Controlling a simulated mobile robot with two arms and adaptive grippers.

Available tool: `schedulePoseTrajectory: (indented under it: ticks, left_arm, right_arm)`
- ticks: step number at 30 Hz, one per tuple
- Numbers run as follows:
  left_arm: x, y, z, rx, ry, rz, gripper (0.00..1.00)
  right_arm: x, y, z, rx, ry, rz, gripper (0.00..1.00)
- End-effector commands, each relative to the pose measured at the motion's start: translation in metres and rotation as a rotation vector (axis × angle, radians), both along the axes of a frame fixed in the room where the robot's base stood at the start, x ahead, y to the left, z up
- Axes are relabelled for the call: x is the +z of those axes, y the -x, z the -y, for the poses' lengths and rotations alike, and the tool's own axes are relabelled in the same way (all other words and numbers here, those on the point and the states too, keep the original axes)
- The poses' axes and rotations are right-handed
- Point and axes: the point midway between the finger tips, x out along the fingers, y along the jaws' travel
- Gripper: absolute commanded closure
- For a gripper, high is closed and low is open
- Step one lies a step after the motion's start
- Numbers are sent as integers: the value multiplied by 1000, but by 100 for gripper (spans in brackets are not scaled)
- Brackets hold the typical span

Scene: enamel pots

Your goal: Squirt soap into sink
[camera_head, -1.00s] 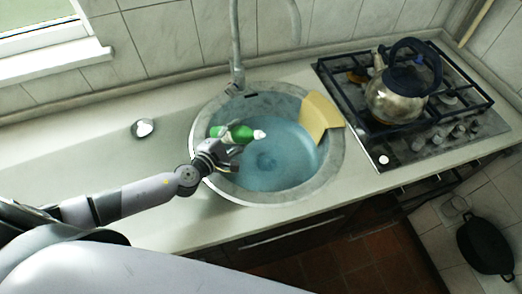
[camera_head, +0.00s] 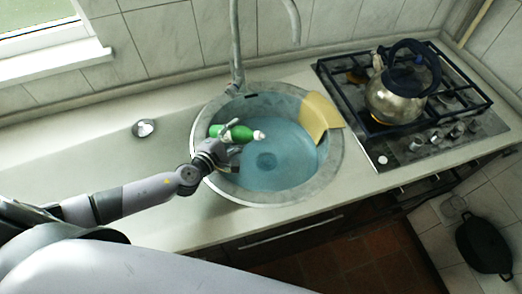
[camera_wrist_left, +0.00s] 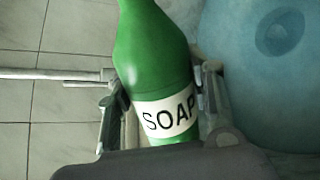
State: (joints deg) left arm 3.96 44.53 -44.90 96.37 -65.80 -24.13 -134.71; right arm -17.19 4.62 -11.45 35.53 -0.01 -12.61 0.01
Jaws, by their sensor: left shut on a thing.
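The green soap bottle (camera_head: 238,133) with a white cap is held by my left gripper (camera_head: 226,148) over the left part of the round sink (camera_head: 335,158). The bottle lies tilted nearly level, with its cap pointing right over the basin. In the left wrist view the bottle (camera_wrist_left: 155,60) sits between the two fingers of my left gripper (camera_wrist_left: 160,110), and its white "SOAP" label shows. The sink's bluish basin also shows in the left wrist view (camera_wrist_left: 250,80). My right gripper is not in view.
A yellow cloth or sponge-like piece (camera_head: 317,115) rests on the sink's right rim. A tap (camera_head: 237,60) stands behind the sink. A kettle (camera_head: 398,95) is on the gas hob (camera_head: 425,145) at right. A small white round object (camera_head: 144,128) lies on the counter (camera_head: 90,145) at left.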

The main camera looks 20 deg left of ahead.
Motion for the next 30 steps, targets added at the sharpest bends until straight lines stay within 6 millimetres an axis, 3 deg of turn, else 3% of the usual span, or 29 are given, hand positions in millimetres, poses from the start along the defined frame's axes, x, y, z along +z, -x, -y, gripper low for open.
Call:
schedulePoseTrajectory:
  ticks: [30]
  left_arm:
    - [6, -1, -2, 0, -50, 8, 90]
  right_arm:
    - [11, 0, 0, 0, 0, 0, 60]
